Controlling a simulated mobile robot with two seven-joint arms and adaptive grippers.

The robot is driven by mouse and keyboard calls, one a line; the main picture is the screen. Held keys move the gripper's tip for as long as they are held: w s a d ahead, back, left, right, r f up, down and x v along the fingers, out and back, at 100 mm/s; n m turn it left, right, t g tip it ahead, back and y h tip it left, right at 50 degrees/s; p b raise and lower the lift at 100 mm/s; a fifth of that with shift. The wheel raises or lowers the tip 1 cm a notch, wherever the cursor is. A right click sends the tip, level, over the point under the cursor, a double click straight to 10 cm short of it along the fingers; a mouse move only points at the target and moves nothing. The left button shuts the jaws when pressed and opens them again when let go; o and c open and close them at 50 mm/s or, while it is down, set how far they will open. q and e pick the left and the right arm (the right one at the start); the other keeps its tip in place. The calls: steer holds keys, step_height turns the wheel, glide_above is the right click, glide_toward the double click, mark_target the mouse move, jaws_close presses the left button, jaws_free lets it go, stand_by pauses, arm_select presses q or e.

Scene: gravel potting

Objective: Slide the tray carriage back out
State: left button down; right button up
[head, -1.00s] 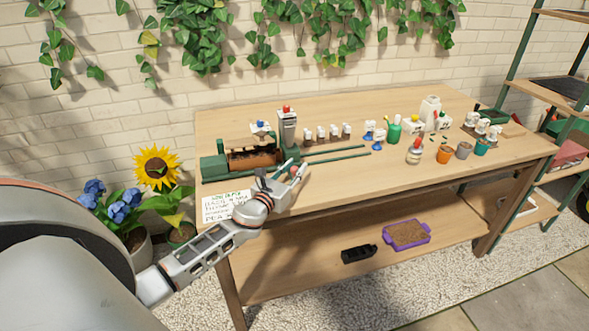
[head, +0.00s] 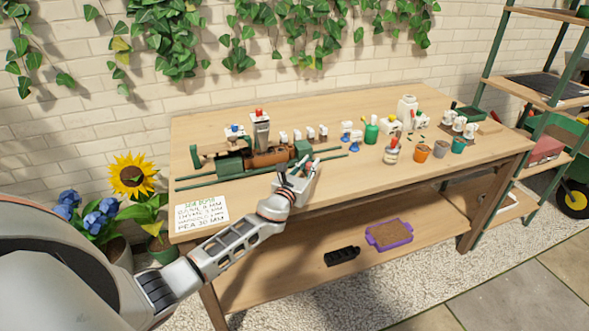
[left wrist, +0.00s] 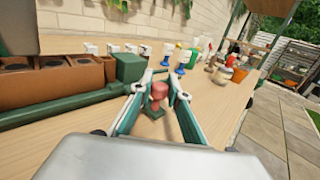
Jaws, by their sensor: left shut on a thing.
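The tray carriage has a green end block (head: 303,149) on its right and a row of brown pots (head: 270,158) in it. It sits on two green rails (head: 330,156), partly right of the grey tower (head: 260,132). The left wrist view shows its brown pots (left wrist: 84,78) and green end block (left wrist: 130,68) close by. My left gripper (head: 291,171) is at the carriage's front right. In the left wrist view, its fingers (left wrist: 165,84) are shut around a reddish knob (left wrist: 158,92) above a small green base. My right gripper is not in view.
A written card (head: 202,214) lies at the table's front left. Several small white-topped items stand behind the rails. A green watering can (head: 371,132), bottles and an orange pot (head: 422,151) stand to the right. The lower shelf holds a purple tray (head: 389,234) and a black tray (head: 341,256).

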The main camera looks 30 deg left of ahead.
arm_select(q)
steer(key=w+d+b, duration=0.1)
steer(key=w+d, duration=0.1)
steer(key=w, duration=0.1)
steer(key=w+d+b, duration=0.1)
steer(key=w+d, duration=0.2)
steer(key=w+d+b, duration=0.1)
steer(key=w+d, duration=0.2)
steer(key=shift+w+d+f, duration=0.1)
steer(key=shift+w+f, duration=0.05)
steer(key=shift+w, duration=0.05)
steer(key=shift+w+d+b, duration=0.35)
steer(key=shift+w, duration=0.1)
steer(key=shift+w+d, duration=0.1)
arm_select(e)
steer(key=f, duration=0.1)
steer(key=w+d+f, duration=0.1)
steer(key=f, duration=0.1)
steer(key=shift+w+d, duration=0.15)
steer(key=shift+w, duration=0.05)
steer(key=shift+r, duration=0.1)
